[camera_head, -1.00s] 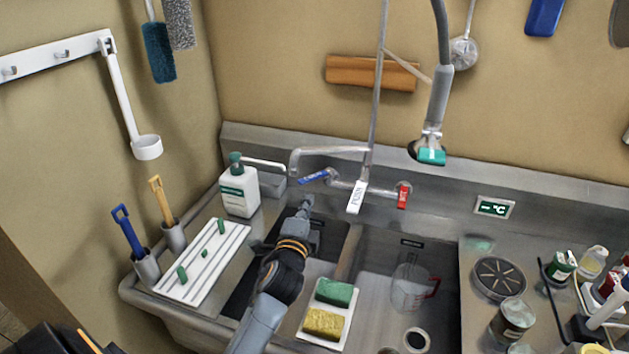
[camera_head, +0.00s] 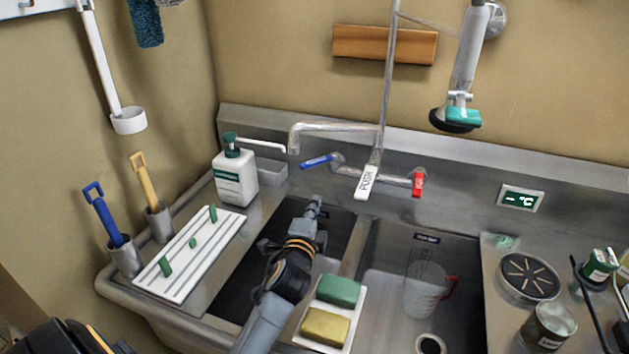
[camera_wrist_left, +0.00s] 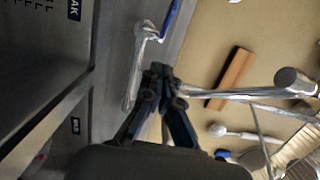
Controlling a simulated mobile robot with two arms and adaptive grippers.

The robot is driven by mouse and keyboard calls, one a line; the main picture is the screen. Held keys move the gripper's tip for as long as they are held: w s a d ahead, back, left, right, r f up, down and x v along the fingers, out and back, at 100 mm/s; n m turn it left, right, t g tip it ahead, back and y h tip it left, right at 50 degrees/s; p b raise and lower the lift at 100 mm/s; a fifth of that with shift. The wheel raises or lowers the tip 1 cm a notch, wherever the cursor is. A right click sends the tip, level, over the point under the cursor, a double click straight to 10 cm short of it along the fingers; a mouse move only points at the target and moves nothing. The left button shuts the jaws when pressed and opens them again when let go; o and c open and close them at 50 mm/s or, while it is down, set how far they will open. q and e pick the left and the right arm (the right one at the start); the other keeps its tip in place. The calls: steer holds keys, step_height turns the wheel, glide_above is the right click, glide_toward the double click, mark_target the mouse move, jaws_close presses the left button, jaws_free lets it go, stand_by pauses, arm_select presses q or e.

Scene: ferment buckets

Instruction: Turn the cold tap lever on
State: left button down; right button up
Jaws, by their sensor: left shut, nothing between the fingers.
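The cold tap lever (camera_head: 317,161) is blue and sticks out to the left of the wall-mounted tap body (camera_head: 345,168). In the left wrist view the blue lever (camera_wrist_left: 171,18) shows at the top, beyond the fingertips. The red lever (camera_head: 417,184) hangs down at the right end of the tap. My left gripper (camera_head: 314,202) is shut and empty, over the left basin, below and apart from the blue lever in the head view. In the left wrist view its fingers (camera_wrist_left: 158,75) are together near the metal pipe. My right gripper is not in view.
The spout (camera_head: 335,127) passes above the blue lever, and a white PUSH tag (camera_head: 365,182) hangs beside it. A soap bottle (camera_head: 236,175) stands to the left. Sponges (camera_head: 338,291) lie on a white tray, and a jug (camera_head: 425,288) stands in the right basin.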

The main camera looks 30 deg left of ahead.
mark_target(307, 169)
arm_select(q)
steer(key=p+x, duration=0.1)
steer(key=x, duration=0.3)
steer(key=a+x, duration=0.1)
steer(key=x, duration=0.3)
steer(key=a+p+x, duration=0.1)
steer(key=x, duration=0.2)
steer(key=shift+a+r+p, duration=0.1)
steer(key=shift+r+p, duration=0.15)
steer(key=shift+p, duration=0.05)
steer(key=shift+w+a+f, duration=0.15)
steer(key=shift+a, duration=0.35)
steer(key=shift+w+a, duration=0.15)
steer(key=shift+a, duration=1.3)
steer(key=shift+d, duration=0.15)
